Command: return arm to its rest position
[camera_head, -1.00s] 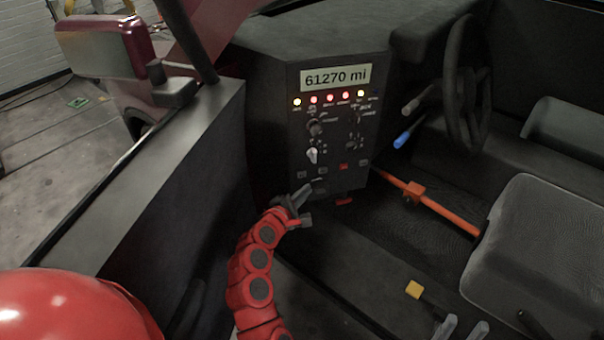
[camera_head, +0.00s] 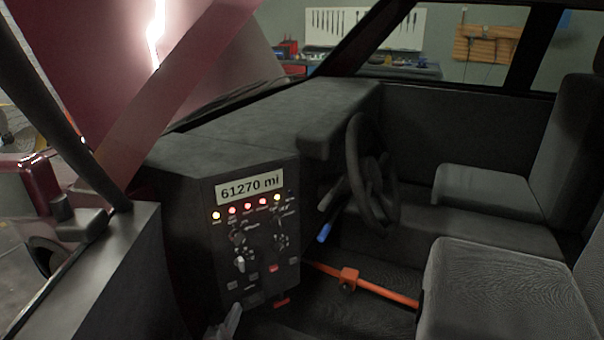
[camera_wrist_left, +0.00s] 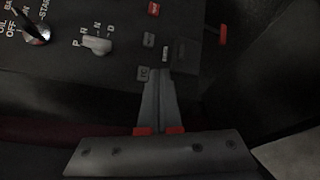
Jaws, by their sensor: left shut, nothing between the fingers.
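My left gripper (camera_head: 230,318) shows at the bottom edge of the head view, just below and left of the control panel (camera_head: 208,268). In the left wrist view its grey fingers (camera_wrist_left: 160,90) lie together, shut and empty, in front of the panel's lower buttons. I cannot tell whether the fingertips touch the panel. The rest of my left arm is out of the head view. The grey selector knob (camera_wrist_left: 97,45) is up and left of the fingers in the wrist view. My right gripper is not in view.
An orange bar (camera_head: 385,292) crosses the footwell right of the panel. The steering wheel (camera_head: 357,165) and grey seats (camera_head: 490,285) are further right. The door panel (camera_head: 110,270) stands close on the left. The footwell floor beside the panel is partly open.

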